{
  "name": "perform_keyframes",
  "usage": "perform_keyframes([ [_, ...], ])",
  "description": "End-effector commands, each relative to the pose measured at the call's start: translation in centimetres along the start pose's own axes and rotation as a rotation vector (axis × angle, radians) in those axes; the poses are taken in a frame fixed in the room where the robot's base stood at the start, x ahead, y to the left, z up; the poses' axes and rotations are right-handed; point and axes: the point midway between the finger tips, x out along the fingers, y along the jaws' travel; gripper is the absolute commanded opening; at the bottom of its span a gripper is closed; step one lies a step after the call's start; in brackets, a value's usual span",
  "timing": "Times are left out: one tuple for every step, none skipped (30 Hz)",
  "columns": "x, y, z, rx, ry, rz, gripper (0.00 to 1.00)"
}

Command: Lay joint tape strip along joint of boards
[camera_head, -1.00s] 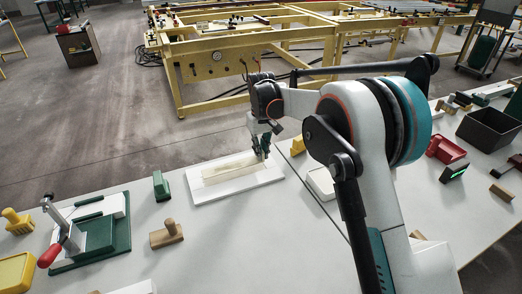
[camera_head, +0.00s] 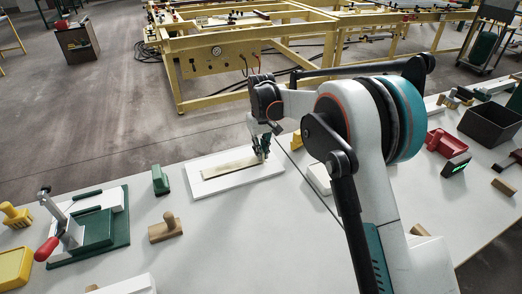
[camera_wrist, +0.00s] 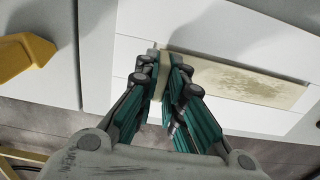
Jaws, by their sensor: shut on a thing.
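Two white boards (camera_head: 216,192) lie together as a slab on the white bench. A long, narrow tan strip (camera_head: 230,168) lies along their middle, with a mottled darker patch on it in the wrist view (camera_wrist: 235,80). My gripper (camera_head: 263,152) is at the right end of the strip, low over the boards. In the wrist view its teal fingers (camera_wrist: 163,88) are shut on a narrow pale cream piece (camera_wrist: 163,70). I cannot tell whether this piece is joined to the strip. The joint line under the strip is hidden.
A green block (camera_head: 161,181) and a wooden-handled block (camera_head: 165,230) stand left of the boards. A green clamp fixture (camera_head: 92,232) is further left. A yellow block (camera_head: 297,141) and a white box (camera_head: 319,180) are close on the right.

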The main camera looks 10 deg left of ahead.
Motion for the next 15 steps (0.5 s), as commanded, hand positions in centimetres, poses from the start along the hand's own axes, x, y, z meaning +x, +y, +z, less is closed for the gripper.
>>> perform_keyframes([
  [0.04,0.00,0.00,0.000,0.000,0.000,0.00],
  [0.07,0.00,0.00,0.000,0.000,0.000,0.00],
  [0.11,0.00,0.00,0.000,0.000,0.000,0.00],
  [0.16,0.00,0.00,0.000,0.000,0.000,0.00],
  [0.21,0.00,-0.01,0.000,0.000,0.000,0.00],
  [0.28,0.00,-0.01,0.000,0.000,0.000,0.00],
  [0.34,0.00,-0.01,0.000,0.000,0.000,0.00],
  [0.39,0.00,-0.01,0.000,0.000,0.000,0.00],
  [0.47,0.01,-0.01,0.000,0.000,0.000,0.00],
  [0.52,0.01,-0.01,0.000,0.000,0.000,0.00],
  [0.58,0.01,-0.01,0.000,0.000,0.000,0.00],
  [0.60,0.01,-0.01,0.000,0.000,0.000,0.12],
  [0.57,0.01,-0.01,0.000,0.000,0.000,0.18],
  [0.56,0.01,-0.01,0.000,0.000,0.000,0.25],
  [0.56,0.01,-0.01,0.000,0.000,0.000,0.33],
])
